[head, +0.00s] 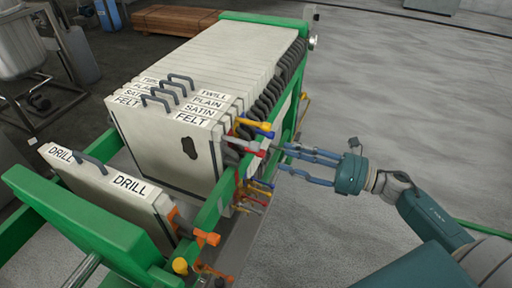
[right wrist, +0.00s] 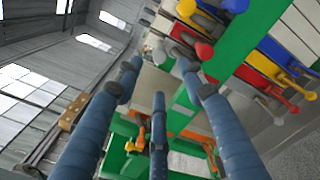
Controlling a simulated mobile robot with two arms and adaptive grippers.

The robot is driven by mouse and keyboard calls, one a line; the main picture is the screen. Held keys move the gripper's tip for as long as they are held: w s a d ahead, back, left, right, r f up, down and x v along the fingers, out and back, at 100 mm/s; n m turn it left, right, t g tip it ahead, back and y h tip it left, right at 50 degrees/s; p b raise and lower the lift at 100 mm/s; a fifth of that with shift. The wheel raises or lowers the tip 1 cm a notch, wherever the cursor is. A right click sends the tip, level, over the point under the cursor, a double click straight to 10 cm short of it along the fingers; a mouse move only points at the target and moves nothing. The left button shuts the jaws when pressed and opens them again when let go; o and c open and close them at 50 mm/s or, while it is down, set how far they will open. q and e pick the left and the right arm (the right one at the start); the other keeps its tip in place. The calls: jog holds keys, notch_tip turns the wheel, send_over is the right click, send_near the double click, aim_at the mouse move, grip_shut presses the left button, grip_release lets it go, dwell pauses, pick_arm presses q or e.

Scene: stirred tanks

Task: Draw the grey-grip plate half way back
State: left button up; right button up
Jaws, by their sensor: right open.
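A pack of pale filter plates (head: 165,155) stands in a green frame, with the labels FELT, SATIN, PLAIN and TWILL on the nearest ones. Coloured tap grips stick out on the right side. A pale grey grip (head: 253,146) sits just by a red grip (head: 257,153); in the right wrist view a pale grey end (right wrist: 160,57) shows left of the red grip (right wrist: 203,50). Which plate bears the grey grip is hard to tell. My right gripper (head: 283,158) is open and empty, its fingers pointing at these grips from the right. My left gripper is out of view.
A DRILL plate (head: 112,197) with an orange grip (head: 208,238) stands apart nearer me, by the green end beam (head: 85,230). A gap lies between it and the FELT plate. The green side rail (head: 212,212) runs below the grips. Open floor lies to the right.

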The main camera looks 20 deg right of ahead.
aim_at(260, 146)
jog(key=p+x, duration=0.3)
jog(key=x, duration=0.6)
jog(key=shift+w+a+r, duration=0.1)
jog(key=shift+w+r, duration=0.05)
jog(key=shift+w, duration=0.05)
jog(key=shift+w+a+p, duration=0.3)
jog(key=shift+w+a, duration=0.1)
jog(key=shift+a, duration=0.05)
grip_shut()
